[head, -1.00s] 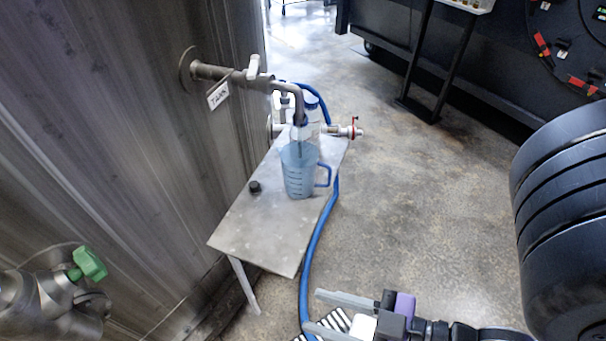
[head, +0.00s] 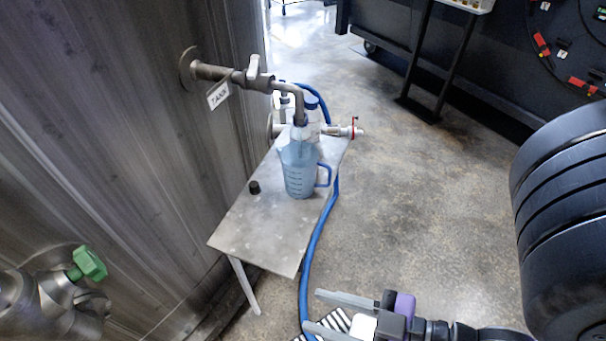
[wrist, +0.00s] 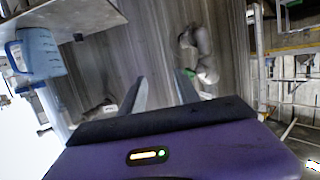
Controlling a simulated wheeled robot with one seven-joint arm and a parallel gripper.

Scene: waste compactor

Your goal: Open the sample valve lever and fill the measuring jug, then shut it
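The sample valve lever (head: 254,68) is a pale handle on the metal pipe that comes out of the tank wall, above a TANK tag (head: 218,95). It stands up from the pipe. The bent spout (head: 298,105) points down over the measuring jug (head: 299,176). The jug is translucent blue with marks and a blue handle, and stands upright on the metal shelf (head: 245,235). It looks bluish in its lower part; I cannot tell the exact level. My gripper (head: 338,314) is open and empty, low in front of the shelf and well away from lever and jug. The wrist view also shows the jug (wrist: 38,52).
A small black cap (head: 254,187) lies on the shelf. A blue hose (head: 316,240) runs down the shelf's right side. A green-handled valve (head: 88,263) is at lower left.

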